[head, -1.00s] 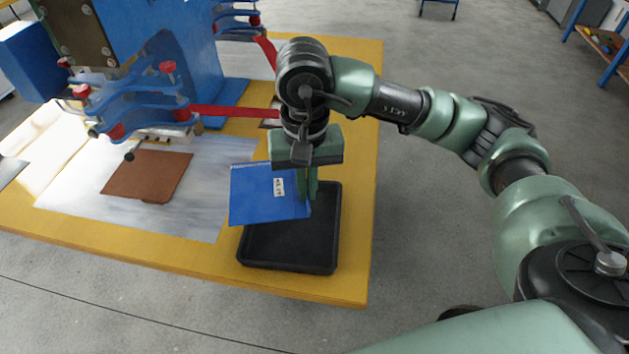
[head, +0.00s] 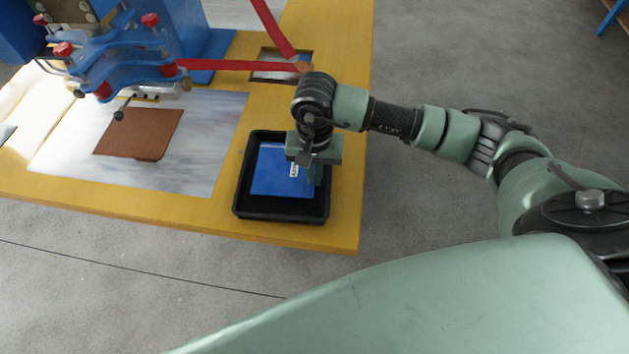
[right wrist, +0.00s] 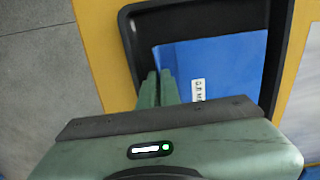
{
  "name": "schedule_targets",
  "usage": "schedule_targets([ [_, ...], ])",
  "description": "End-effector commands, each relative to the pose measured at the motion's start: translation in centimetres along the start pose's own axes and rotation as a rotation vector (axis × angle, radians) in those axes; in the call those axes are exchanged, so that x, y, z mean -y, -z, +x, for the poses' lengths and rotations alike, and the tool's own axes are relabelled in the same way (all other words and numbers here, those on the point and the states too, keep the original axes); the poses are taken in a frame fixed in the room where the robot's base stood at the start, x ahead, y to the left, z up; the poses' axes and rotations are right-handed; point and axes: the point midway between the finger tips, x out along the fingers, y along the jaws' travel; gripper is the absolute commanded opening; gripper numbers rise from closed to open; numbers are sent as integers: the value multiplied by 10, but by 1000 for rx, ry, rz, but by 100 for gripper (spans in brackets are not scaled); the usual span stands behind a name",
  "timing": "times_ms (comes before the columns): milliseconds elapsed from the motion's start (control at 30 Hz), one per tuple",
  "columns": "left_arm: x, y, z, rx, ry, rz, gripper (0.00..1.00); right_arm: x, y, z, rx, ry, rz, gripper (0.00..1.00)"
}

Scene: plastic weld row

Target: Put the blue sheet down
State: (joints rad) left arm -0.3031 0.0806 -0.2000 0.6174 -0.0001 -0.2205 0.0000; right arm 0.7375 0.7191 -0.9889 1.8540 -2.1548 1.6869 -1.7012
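The blue sheet (head: 272,172) with a small white label is inside the black tray (head: 240,210), looking about level with its floor. It also shows in the right wrist view (right wrist: 222,62), within the tray's dark rim. My right gripper (head: 313,178) points down at the sheet's right edge in the head view. In the right wrist view its fingers (right wrist: 160,84) are close together at the sheet's edge and look shut on it. The exact contact at the fingertips is partly hidden. My left gripper is not in view.
The tray stands on the yellow table (head: 290,238) near its right corner. A brown sheet (head: 140,135) lies on the grey metal plate (head: 205,160) to the left. A blue machine with clamps (head: 110,50) and red arms (head: 235,65) stands behind.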

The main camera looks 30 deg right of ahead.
Motion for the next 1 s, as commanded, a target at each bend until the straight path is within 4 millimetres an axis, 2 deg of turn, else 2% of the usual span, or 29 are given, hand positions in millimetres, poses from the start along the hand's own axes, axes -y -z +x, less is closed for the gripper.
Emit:
schedule_targets([
  [233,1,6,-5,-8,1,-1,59,-1,-1,35,2,-2,0,0],
  [633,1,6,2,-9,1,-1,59,0,0,41,-1,-1,-1,0],
  [667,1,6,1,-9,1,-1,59,0,0,41,0,-1,-1,6],
  [733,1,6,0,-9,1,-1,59,0,0,39,0,-1,-1,25],
  [1000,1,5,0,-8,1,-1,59,0,0,39,0,-1,-1,25],
])
